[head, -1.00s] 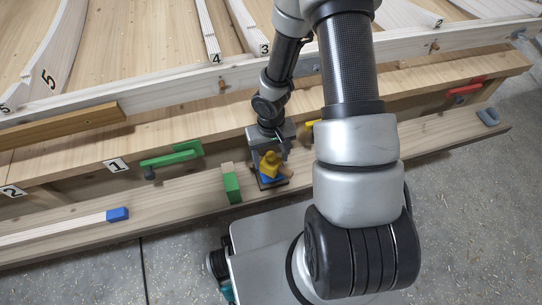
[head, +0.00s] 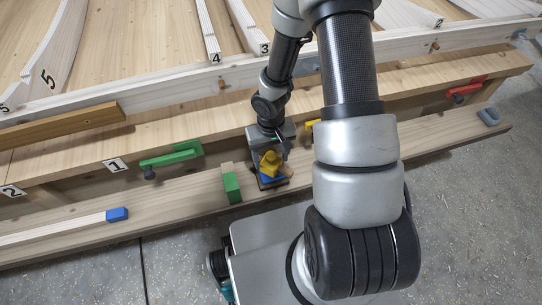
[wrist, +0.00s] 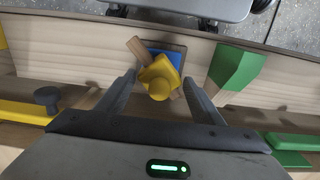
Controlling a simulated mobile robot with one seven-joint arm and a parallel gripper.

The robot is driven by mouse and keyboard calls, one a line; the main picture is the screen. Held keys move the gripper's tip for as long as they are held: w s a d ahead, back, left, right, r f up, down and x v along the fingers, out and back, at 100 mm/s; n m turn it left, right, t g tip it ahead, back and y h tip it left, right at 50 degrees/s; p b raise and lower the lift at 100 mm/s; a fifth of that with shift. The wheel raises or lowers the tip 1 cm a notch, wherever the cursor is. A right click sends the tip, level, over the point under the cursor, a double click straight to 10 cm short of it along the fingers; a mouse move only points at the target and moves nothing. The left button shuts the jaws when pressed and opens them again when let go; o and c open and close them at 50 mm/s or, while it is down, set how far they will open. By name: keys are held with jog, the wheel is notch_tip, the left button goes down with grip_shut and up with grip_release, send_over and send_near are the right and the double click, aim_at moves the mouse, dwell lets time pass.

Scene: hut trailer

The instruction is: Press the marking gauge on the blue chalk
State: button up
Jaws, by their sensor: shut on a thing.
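The marking gauge (head: 270,163) has a yellow body and a short wooden piece; it also shows in the wrist view (wrist: 158,77). My gripper (wrist: 160,80) is shut on its yellow body, one finger on each side. The blue chalk (wrist: 172,56) lies in a dark, shallow holder (wrist: 183,50) on the front plank, partly hidden by the gauge. In the head view the blue chalk (head: 267,179) shows just below the yellow body. The gauge is right over the chalk; I cannot tell whether they touch.
A green-ended wooden block (head: 232,187) stands just left of the gauge. A green clamp (head: 172,157) is on the bench edge behind. A blue-ended strip (head: 117,214) lies farther left. The plank is clear to the right up to a grey-blue item (head: 488,117).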

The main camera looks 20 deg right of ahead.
dwell(0.3)
notch_tip(320, 180, up, 7)
jog(key=p, duration=0.6)
dwell(0.9)
